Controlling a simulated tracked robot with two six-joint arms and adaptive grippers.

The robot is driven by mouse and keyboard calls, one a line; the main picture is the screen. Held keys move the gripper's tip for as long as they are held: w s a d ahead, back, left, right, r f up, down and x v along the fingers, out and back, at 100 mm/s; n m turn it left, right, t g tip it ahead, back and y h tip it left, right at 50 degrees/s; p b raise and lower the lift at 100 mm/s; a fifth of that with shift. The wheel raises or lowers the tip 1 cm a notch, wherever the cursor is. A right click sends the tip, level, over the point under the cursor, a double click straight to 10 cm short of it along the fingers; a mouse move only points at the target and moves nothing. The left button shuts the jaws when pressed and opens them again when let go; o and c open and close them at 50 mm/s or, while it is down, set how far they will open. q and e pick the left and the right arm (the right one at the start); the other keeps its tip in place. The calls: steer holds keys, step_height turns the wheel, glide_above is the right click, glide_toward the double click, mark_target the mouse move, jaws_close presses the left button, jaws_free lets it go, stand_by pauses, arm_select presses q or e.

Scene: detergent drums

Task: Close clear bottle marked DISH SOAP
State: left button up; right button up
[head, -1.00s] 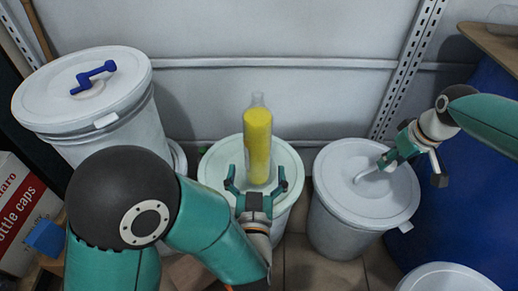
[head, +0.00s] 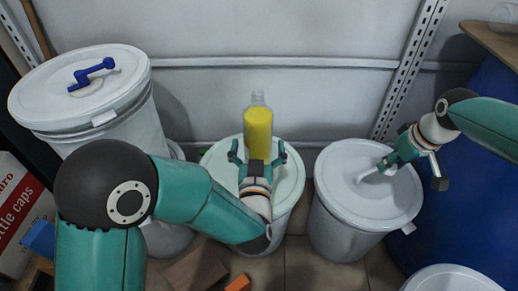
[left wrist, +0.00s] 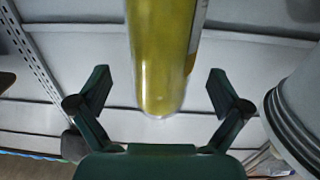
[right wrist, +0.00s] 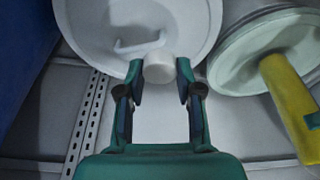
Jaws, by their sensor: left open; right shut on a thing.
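A clear bottle of yellow liquid (head: 258,122) stands upright on the pale lid of the middle drum (head: 218,162). Its clear neck points up with no cap visible on it; no marking is readable. My left gripper (head: 257,152) is open, with its fingers on either side of the bottle's lower part. In the left wrist view the bottle (left wrist: 160,60) lies between the spread fingers, with gaps on both sides. My right gripper (right wrist: 159,66) is shut on a white cap (right wrist: 158,70) above the right drum's lid (right wrist: 95,20). The cap is hard to make out in the head view.
The right white drum (head: 345,160) has a lid with a raised handle. A taller drum (head: 35,95) with a blue crank handle (head: 92,76) on its lid stands at left. A blue barrel (head: 470,180) is at right. An orange block (head: 237,284) lies on the floor.

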arm_select(q)
steer(key=w, duration=0.4)
steer(key=shift+f+b, duration=0.2)
steer(key=shift+b, duration=0.2)
arm_select(e)
steer(key=shift+f, duration=0.6)
arm_select(q)
steer(key=c, duration=1.6)
steer(key=shift+r, duration=0.2)
steer(key=shift+c, duration=1.1)
steer(key=shift+r, duration=0.15)
